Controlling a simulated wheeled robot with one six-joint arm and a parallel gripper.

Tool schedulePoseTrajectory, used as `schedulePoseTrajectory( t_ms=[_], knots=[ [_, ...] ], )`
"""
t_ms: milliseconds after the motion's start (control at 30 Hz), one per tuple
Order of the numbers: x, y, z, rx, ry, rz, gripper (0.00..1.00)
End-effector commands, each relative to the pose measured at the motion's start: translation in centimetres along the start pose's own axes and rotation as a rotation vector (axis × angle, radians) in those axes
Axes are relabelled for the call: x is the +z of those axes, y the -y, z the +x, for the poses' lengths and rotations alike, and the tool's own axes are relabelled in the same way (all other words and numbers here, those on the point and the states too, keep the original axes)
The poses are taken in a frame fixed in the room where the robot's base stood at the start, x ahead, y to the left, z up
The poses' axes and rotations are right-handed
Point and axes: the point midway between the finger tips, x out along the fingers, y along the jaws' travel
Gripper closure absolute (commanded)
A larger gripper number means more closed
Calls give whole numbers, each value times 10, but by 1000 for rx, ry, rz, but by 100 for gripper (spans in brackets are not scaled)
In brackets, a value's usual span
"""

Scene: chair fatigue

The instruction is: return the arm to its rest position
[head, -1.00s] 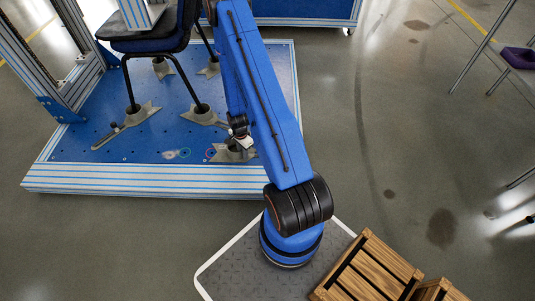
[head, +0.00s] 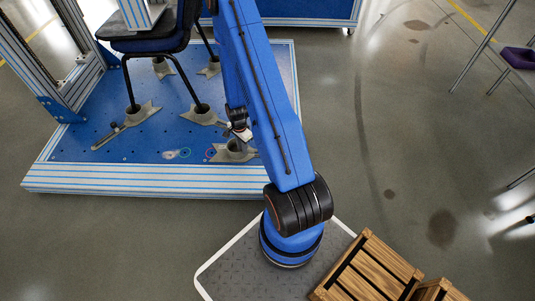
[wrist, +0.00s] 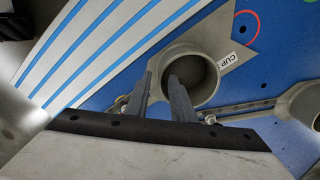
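My gripper (head: 240,140) is partly hidden beside my blue arm in the head view, above the front right floor fixture. In the wrist view, my gripper (wrist: 162,76) shows two dark fingers standing apart with nothing held between them. Beyond the fingertips is a grey round cup (wrist: 205,62) on a pointed base plate, with a white label reading "CUP" partly. The cup looks empty. The same fixture (head: 232,152) shows in the head view on the blue platform. The rest position is not marked in these views.
A dark chair (head: 155,42) stands on the blue perforated platform (head: 75,140), its legs in grey fixtures. A metal frame (head: 60,60) rises at left. Wooden crates (head: 370,270) stand at lower right by my base. Open floor (head: 360,130) lies to the right.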

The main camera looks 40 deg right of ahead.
Motion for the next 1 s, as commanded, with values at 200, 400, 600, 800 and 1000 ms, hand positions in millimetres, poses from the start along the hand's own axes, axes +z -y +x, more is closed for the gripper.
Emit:
schedulePoseTrajectory(
  t_ms=[200,400,600,800,1000],
  knots=[
    [0,0,-12,0,0,0,78],
    [0,-1,-13,1,0,0,78],
    [0,0,-13,1,0,0,78],
    [0,0,-13,0,0,0,78],
    [3,6,-34,-12,-5,-37,78]
  ],
)
